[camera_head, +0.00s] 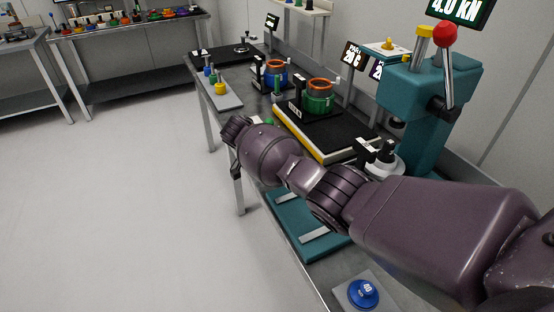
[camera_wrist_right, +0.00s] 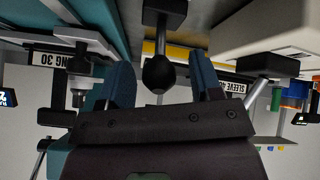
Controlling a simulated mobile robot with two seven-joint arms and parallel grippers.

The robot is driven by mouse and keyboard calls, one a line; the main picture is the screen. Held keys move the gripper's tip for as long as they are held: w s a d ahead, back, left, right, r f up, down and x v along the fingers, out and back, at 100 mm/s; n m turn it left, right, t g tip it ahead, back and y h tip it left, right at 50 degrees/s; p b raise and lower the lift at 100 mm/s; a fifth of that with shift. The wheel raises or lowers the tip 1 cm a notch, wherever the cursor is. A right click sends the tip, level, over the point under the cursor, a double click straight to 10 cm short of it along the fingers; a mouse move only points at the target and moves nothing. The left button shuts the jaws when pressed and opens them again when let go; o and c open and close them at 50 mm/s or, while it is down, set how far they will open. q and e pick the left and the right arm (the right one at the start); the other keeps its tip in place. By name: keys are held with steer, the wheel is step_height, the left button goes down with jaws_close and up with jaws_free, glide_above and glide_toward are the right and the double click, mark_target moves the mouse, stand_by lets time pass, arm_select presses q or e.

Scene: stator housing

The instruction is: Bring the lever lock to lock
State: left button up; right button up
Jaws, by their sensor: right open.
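A lever with a black ball knob (camera_wrist_right: 160,74) on a short dark stem shows in the right wrist view; it appears to be the lever lock. It hangs from a black block in this view. My right gripper (camera_wrist_right: 160,66) has its two blue fingers open, one on each side of the knob, with gaps visible on both sides. In the head view my right arm reaches across the bench's front edge and hides the knob; I cannot tell its lock position. My left gripper is in neither view.
A teal press (camera_head: 415,100) with a red-knobbed lever (camera_head: 446,60) stands at the right. A blue button (camera_head: 363,293) is at the near edge. Floor to the left is clear.

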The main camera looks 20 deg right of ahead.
steer(key=v, duration=0.8)
steer(key=shift+a+r+p, duration=0.3)
steer(key=shift+p, duration=0.15)
steer(key=shift+s, duration=0.1)
